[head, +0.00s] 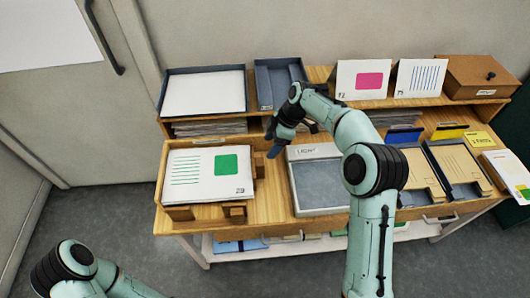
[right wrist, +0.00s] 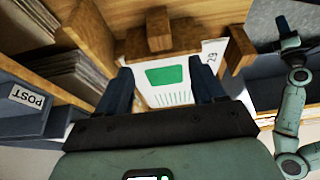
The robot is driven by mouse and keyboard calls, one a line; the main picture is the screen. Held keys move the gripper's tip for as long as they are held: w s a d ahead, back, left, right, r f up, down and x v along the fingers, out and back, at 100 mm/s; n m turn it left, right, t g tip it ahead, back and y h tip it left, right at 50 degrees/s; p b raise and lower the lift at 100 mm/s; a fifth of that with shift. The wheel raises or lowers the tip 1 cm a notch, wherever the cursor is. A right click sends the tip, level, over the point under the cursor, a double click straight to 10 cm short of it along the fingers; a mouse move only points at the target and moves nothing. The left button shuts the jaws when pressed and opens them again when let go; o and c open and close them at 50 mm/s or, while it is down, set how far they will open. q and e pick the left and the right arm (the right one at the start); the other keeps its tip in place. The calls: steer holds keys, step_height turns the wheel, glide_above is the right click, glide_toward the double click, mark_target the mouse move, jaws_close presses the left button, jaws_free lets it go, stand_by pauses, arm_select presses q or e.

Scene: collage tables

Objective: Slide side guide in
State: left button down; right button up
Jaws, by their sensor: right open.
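A wooden tray (head: 168,185) on the left of the table holds a stack of white sheets (head: 205,185) with a green square. A wooden side guide (head: 259,168) stands at the right of the sheets; it shows at the top of the right wrist view (right wrist: 158,30). My right gripper (head: 275,150) is open just right of and behind this guide in the head view, with nothing seen between its fingers. In the right wrist view the sheets show beyond the fingers. Part of my left arm shows there; its gripper is too small to judge.
Wooden blocks (head: 236,212) stand at the tray's front edge. A grey tray with a label (head: 318,205) lies right of the wooden tray. Behind are a shelf with a paper tray (head: 165,95) and stacked sheets.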

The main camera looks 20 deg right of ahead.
steer(key=v, duration=0.4)
steer(key=shift+d+r, duration=0.15)
steer(key=shift+r, duration=0.15)
steer(key=shift+s+f, duration=0.1)
